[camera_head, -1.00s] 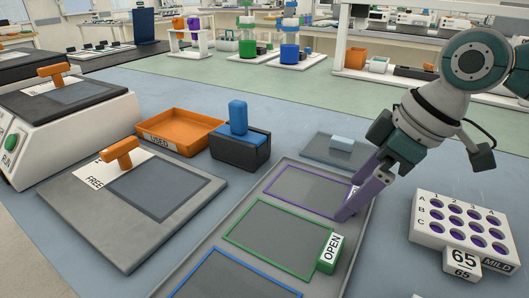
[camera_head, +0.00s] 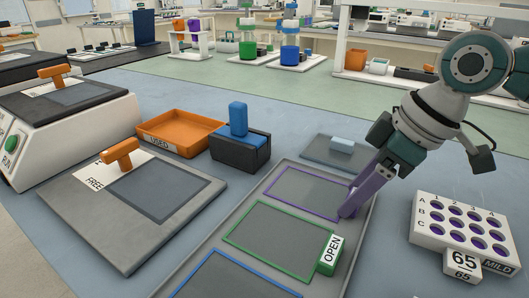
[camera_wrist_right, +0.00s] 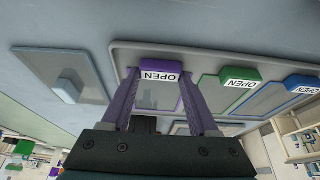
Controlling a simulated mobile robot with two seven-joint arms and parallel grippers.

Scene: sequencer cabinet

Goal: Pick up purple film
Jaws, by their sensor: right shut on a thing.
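The purple film (camera_head: 300,192) is a grey see-through sheet with a purple border, lying in the far section of the grey tray (camera_head: 362,245). My right gripper (camera_head: 346,208), with purple fingers, reaches down at the film's right end. In the right wrist view the fingers stand on both sides of the film's purple tab marked OPEN (camera_wrist_right: 160,68) and are shut on it. The film's sheet (camera_wrist_right: 157,95) shows between the fingers. In the head view the fingers hide the tab. The film looks flat in the tray. My left gripper is out of view.
A green-bordered film (camera_head: 275,240) with an OPEN tab and a blue-bordered film (camera_head: 230,280) lie nearer in the tray. A white well block (camera_head: 465,225) stands at right. A grey plate with a light blue block (camera_head: 342,144), a dark box (camera_head: 240,155) and an orange USED bin (camera_head: 165,122) stand behind.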

